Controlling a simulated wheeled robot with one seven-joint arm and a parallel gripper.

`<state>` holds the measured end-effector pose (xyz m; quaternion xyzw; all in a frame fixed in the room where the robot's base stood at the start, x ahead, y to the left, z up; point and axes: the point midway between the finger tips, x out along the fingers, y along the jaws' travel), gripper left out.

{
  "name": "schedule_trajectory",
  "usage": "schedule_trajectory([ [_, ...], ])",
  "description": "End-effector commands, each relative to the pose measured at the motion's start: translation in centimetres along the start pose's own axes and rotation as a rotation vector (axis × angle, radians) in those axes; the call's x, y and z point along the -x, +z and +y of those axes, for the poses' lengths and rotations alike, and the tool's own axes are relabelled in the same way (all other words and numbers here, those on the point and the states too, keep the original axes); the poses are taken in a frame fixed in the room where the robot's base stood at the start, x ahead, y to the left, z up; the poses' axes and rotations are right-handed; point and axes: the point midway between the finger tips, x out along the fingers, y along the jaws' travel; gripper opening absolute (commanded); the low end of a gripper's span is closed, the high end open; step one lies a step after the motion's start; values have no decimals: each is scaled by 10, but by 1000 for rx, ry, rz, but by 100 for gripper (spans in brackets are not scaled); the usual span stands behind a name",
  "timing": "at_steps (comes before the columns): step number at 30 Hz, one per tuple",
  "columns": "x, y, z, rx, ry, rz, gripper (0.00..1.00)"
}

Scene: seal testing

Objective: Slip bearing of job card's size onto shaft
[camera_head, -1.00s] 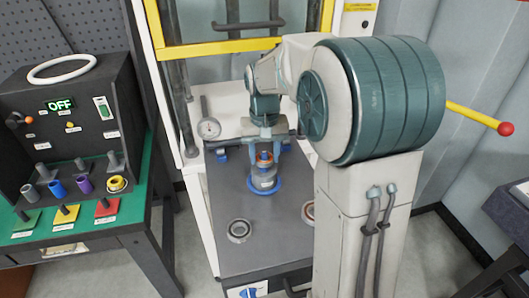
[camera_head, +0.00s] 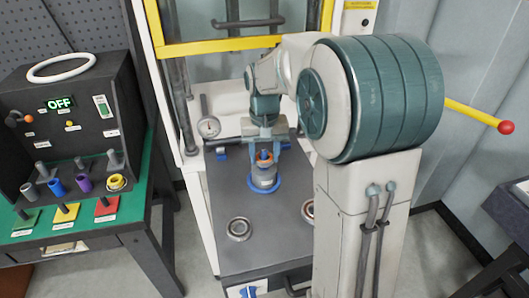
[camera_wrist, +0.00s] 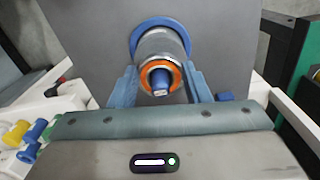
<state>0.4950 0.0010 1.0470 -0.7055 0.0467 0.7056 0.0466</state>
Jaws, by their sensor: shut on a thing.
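The shaft shows a blue tip (camera_wrist: 161,86) in the wrist view, standing out through the middle of an orange-lined ring. A grey bearing (camera_wrist: 150,61) with this orange ring surrounds the shaft. My gripper (camera_wrist: 161,90) is shut on the bearing, a finger on each side. In the head view my gripper (camera_head: 265,150) reaches down over the upright stack on its round blue base (camera_head: 264,192). How far down the shaft the bearing sits cannot be told. Two more ring bearings lie on the grey table, one at front left (camera_head: 239,229) and one partly hidden by my arm (camera_head: 308,211).
A yellow-framed guard (camera_head: 220,48) rises behind. At left, a green bench (camera_head: 140,215) carries a black control box (camera_head: 70,130) reading OFF, with coloured sleeves on pegs. The table's front middle is clear.

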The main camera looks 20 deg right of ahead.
Motion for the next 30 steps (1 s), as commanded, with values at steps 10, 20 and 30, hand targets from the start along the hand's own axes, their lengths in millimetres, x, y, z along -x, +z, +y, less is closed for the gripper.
schedule_trajectory([
  [10,0,0,0,0,0,0,50],
  [20,0,0,0,0,0,0,76],
  [30,11,0,0,0,0,0,76],
])
